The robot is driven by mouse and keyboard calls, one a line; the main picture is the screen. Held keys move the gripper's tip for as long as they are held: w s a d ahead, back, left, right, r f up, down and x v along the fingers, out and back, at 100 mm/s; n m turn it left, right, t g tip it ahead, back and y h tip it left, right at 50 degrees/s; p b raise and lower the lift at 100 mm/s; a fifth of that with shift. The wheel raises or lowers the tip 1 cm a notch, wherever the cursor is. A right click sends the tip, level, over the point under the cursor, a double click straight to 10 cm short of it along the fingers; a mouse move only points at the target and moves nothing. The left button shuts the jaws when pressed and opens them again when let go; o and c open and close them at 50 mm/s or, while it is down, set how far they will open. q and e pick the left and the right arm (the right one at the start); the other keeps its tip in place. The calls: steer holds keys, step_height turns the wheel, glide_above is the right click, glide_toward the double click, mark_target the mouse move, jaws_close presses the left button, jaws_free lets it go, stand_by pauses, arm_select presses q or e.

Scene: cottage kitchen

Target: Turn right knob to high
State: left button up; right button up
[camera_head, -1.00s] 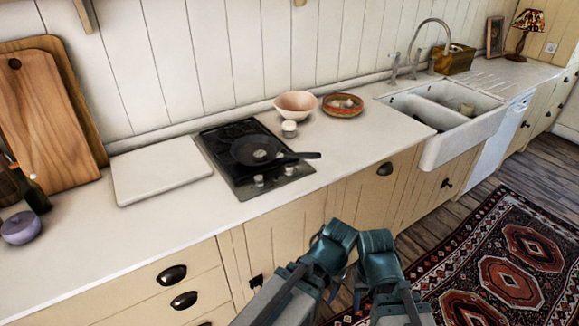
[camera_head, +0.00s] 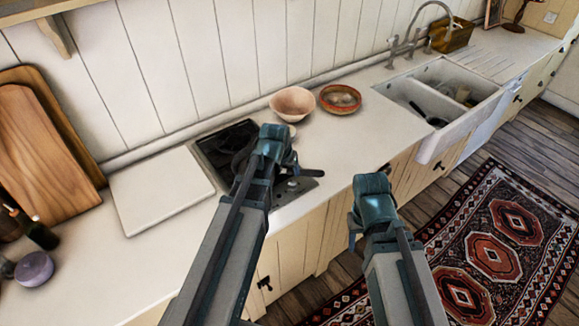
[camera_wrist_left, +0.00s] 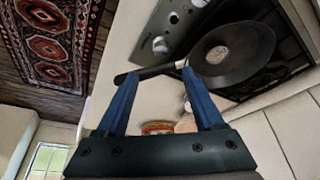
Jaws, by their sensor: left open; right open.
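The right knob (camera_wrist_left: 160,45), pale and round, sits on the hob's front strip in the left wrist view; in the head view it shows beside my left arm (camera_head: 292,184). The left knob (camera_wrist_left: 199,3) is at the top edge of the wrist view. A black pan (camera_wrist_left: 232,52) rests on the hob (camera_wrist_left: 178,25), its handle (camera_wrist_left: 150,73) crossing the view at my fingertips; I cannot tell whether they touch it. My left gripper (camera_head: 275,138) is open over the hob, hiding most of the pan. My right gripper (camera_head: 372,190) is open and empty in front of the counter.
A pink bowl (camera_head: 293,103) and a brown dish (camera_head: 340,98) stand behind and right of the hob. A white board (camera_head: 160,190) lies left of it. The sink (camera_head: 455,135) is further right. The counter between dish and front edge is clear.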

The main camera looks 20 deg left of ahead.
mark_target(292, 183)
arm_select(q)
steer(key=shift+w, duration=0.1)
steer(key=b+x, duration=1.3)
steer(key=x, duration=0.1)
steer(key=shift+r, duration=0.1)
steer(key=shift+r, duration=0.1)
jaws_close()
